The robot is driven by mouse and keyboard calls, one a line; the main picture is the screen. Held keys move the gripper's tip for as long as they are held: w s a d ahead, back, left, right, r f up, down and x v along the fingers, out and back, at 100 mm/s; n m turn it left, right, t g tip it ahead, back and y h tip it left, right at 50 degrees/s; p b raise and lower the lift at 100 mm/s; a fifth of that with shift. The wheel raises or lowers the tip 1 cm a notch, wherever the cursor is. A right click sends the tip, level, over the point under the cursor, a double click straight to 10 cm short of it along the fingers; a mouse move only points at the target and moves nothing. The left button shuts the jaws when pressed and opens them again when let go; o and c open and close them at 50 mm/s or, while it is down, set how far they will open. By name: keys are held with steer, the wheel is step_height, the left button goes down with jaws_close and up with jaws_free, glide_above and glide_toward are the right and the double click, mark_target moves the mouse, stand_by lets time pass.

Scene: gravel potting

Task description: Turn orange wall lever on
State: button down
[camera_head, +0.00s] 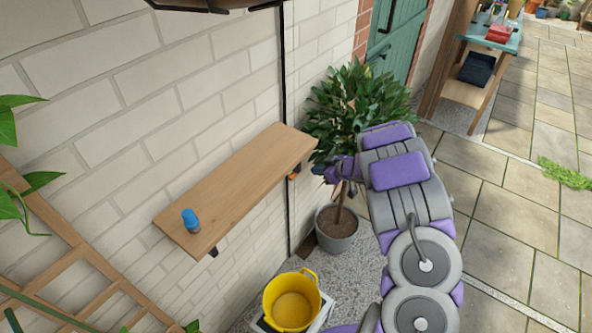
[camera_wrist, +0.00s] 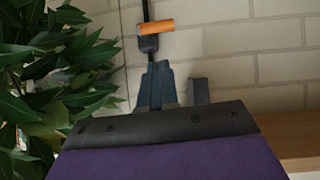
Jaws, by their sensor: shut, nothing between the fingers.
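The orange lever (camera_wrist: 154,26) is on a dark fitting on the pale brick wall, at the top of the wrist view. Its orange handle lies roughly sideways. In the head view a small orange part of it (camera_head: 294,172) shows just under the far end of the wooden shelf. My gripper (camera_wrist: 158,84) is shut and empty, with its tips just below the lever in the wrist view. I cannot tell whether they touch the fitting.
The wooden shelf (camera_head: 235,185) carries a blue bottle (camera_head: 190,220) and juts out beside the lever. A leafy potted plant (camera_head: 350,110) stands close to my arm. A yellow bucket (camera_head: 290,302) sits below. Paving at the right is open.

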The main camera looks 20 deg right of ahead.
mark_target(290, 177)
steer(key=shift+s+a+f+y, duration=0.1)
steer(key=shift+a+f+y, duration=0.2)
steer(key=shift+a+f, duration=0.3)
steer(key=b+x, duration=0.2)
steer(key=x, duration=0.8)
steer(key=shift+s, duration=0.1)
steer(key=shift+a+f+p, duration=0.1)
steer(key=shift+a+p, duration=0.1)
steer(key=shift+p, duration=0.2)
steer(key=shift+s+f, duration=0.1)
steer(key=shift+f, duration=0.2)
